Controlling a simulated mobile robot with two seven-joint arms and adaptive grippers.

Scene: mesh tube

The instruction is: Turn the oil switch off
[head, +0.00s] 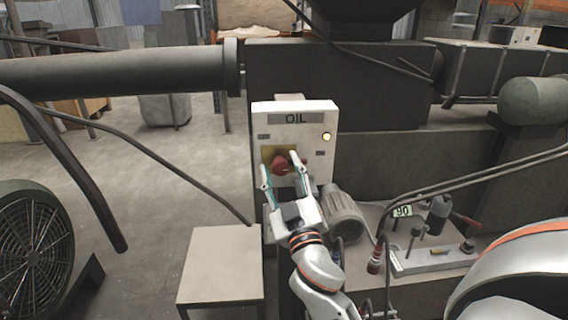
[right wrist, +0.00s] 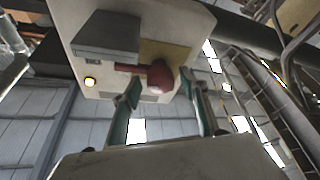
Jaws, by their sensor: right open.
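The oil switch is a red knob (head: 281,164) with a pointer bar, on a yellow plate on a white box (head: 295,108) marked OIL. The box carries a small label on the left, apparently OFF, and one on the right, apparently ON. A lamp (head: 327,136) glows at the upper right. In the right wrist view the knob (right wrist: 160,78) has its bar pointing left, to the side of the lit lamp (right wrist: 90,82). My right gripper (head: 279,166) is open, its fingers on either side of the knob; contact cannot be told. My left gripper is not in view.
A small grey table (head: 222,262) stands below left of the box. A ribbed motor (head: 343,212) sits just right of my gripper. A large fan (head: 35,240) is at left. A thick pipe (head: 115,73) runs in from the left. Floor behind is partly clear.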

